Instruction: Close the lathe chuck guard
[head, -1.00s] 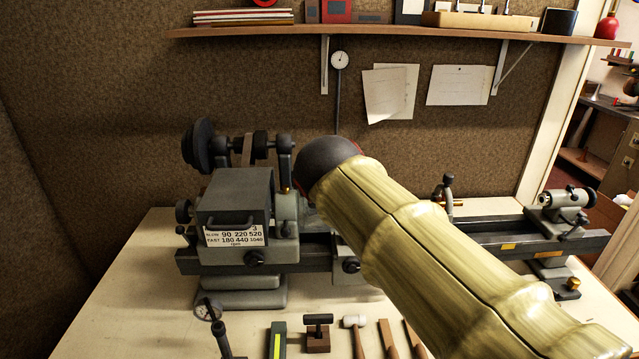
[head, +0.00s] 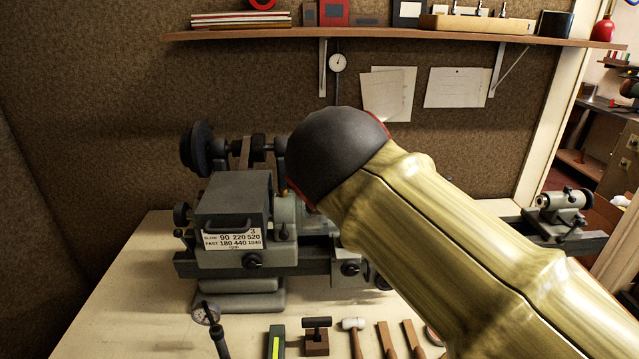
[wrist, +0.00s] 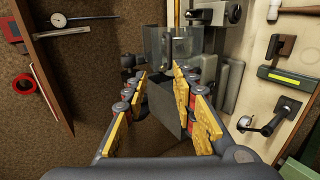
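The lathe (head: 225,255) stands on the bench in the head view, with its dark grey box and speed plate at the left end. A clear chuck guard (head: 318,222) shows partly beside the headstock; my arm hides its upper part. In the wrist view the guard (wrist: 180,48) appears as a see-through panel beyond my fingertips. My gripper (wrist: 158,82) is open, its yellow-padded fingers apart and nothing held between them. The lathe's dark grey box (wrist: 164,108) shows in the gap, below the fingers or between them; I cannot tell the depth. My gripper is hidden in the head view.
A shelf (head: 400,35) with several items runs along the wall above the lathe. Hand tools, including a white-headed mallet (head: 353,324), lie along the front of the bench. The tailstock (head: 557,205) sits at the lathe's right end. Bare bench (head: 130,300) shows at the front left.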

